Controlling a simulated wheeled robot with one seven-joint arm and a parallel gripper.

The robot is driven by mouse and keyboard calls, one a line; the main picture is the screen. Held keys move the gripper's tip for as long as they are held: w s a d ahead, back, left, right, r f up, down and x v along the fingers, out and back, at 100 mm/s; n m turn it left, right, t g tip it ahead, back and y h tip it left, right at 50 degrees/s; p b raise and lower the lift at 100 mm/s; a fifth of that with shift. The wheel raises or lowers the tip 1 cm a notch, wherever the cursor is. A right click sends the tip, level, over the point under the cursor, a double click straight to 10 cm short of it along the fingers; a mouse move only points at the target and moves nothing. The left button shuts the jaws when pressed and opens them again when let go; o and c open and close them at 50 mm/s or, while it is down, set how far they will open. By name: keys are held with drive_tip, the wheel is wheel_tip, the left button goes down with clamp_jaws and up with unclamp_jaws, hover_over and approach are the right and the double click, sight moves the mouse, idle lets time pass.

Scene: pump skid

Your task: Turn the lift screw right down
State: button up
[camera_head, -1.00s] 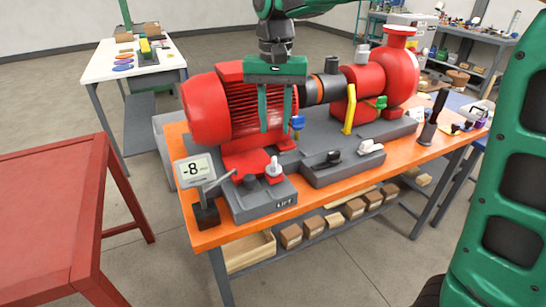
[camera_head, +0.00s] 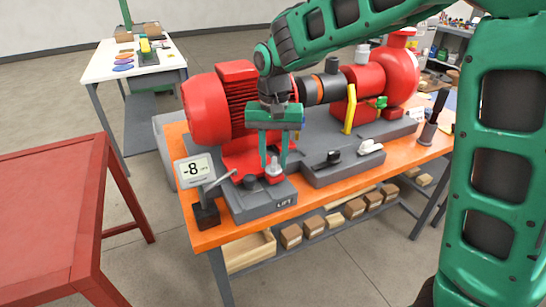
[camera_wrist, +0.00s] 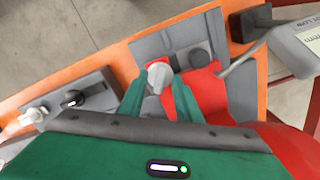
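The lift screw has a pale grey knob (camera_head: 273,173) on the grey block marked LIFT (camera_head: 262,205), at the front of the red motor (camera_head: 212,108). The knob also shows in the wrist view (camera_wrist: 158,74). My gripper (camera_head: 274,162) points down over it, with its two green fingers apart. In the wrist view my gripper (camera_wrist: 158,88) has one finger on each side of the knob, and a gap seems to show on both sides. The display (camera_head: 195,170) at the left reads -8.
A dark round post (camera_head: 249,182) stands close left of the knob, and a lever (camera_head: 220,180) slants up beside the display. A grey block with a black knob and a white knob (camera_head: 345,170) lies to the right. The orange bench edge (camera_head: 225,240) is in front.

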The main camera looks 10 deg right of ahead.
clamp_jaws()
